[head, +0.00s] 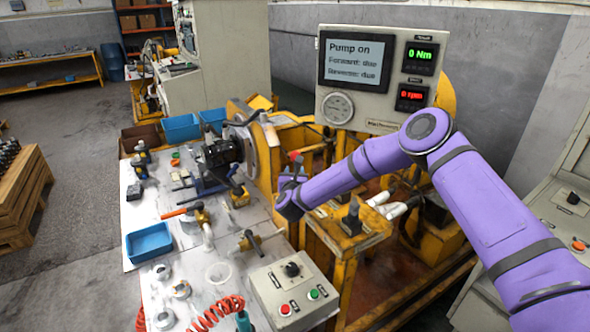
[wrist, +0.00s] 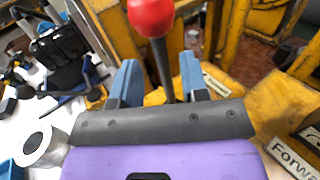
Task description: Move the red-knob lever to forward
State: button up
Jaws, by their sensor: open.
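The lever's red knob (wrist: 152,17) is at the top of the wrist view, on a dark shaft (wrist: 163,72). A small part of the red knob (head: 293,155) shows in the head view, beside the end of my purple arm. My gripper (wrist: 160,65) is open, with one blue finger on each side of the shaft in the picture. I cannot tell whether either finger touches it. The lever's base is hidden behind my gripper. A "Forward" label (wrist: 296,160) is on the yellow frame at the lower right of the wrist view.
The display (head: 355,62) reads "Pump on", "Forward: due", "Reverse: due"; the meters show 0 Nm and 0 rpm. A yellow frame (head: 343,248) surrounds the lever area. A button box (head: 290,292) and a blue tray (head: 149,242) stand on the bench at left.

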jog(key=w, duration=0.3)
grip_shut()
jog(key=shift+w+d+f+m+g+y, duration=0.2)
jog(key=shift+w+d+m+g, duration=0.35)
jog(key=shift+d, duration=0.25)
jog(key=shift+w+d+f+m+g+y, duration=0.15)
jog(key=shift+w+d+m+g, duration=0.3)
jog(key=shift+d+m, duration=0.3)
jog(key=shift+w+d+f+m+g+y, duration=0.1)
jog(key=shift+w+d+f+m+g, duration=0.1)
jog(key=shift+w+d+m+g, duration=0.4)
jog(key=shift+d, duration=0.3)
grip_release()
